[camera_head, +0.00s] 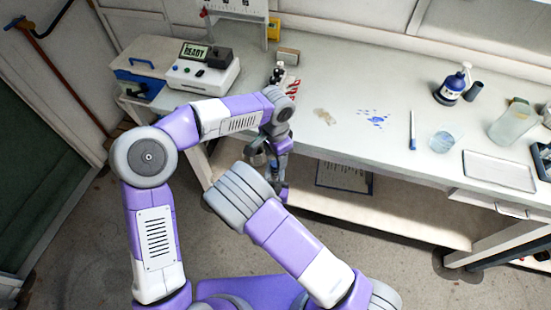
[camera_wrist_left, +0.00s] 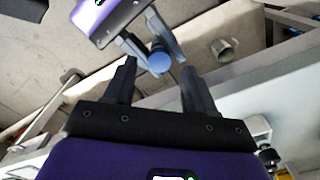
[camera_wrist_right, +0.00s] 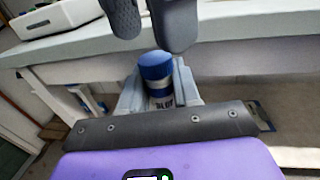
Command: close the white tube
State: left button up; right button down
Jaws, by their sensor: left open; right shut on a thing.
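My right gripper (camera_wrist_right: 158,95) is shut on a small tube (camera_wrist_right: 157,75) with a blue top, a grey band and a label that seems to read "BLUE". The tube stands roughly upright between the fingers. Its blue top also shows in the left wrist view (camera_wrist_left: 160,55). My left gripper (camera_wrist_left: 160,85) is open and empty, its fingertips close to the blue top and apart from it. In the right wrist view, the left fingers (camera_wrist_right: 150,22) hang above the tube. Both grippers are mostly hidden by my arms in the head view. I cannot make out a tube that is plainly white.
Both grippers are by the front edge of the white bench (camera_head: 390,140). A device reading "READY" (camera_head: 203,72) and a blue-handled box (camera_head: 140,84) stand at its left end. Right are a pump bottle (camera_head: 452,86), a pen (camera_head: 412,130) and a beaker (camera_head: 512,124). A clipboard (camera_head: 343,176) lies below.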

pick_arm(q)
notch_tip(320, 180, up, 2)
jog(key=shift+c, duration=0.2)
jog(key=r+n, duration=0.1)
jog(key=n, duration=0.2)
jog(key=shift+r+n, duration=0.3)
jog(key=shift+r, duration=0.05)
jog(key=r+n, duration=0.1)
jog(key=n, duration=0.3)
jog(key=shift+r, duration=0.4)
jog(key=shift+f, duration=4.05)
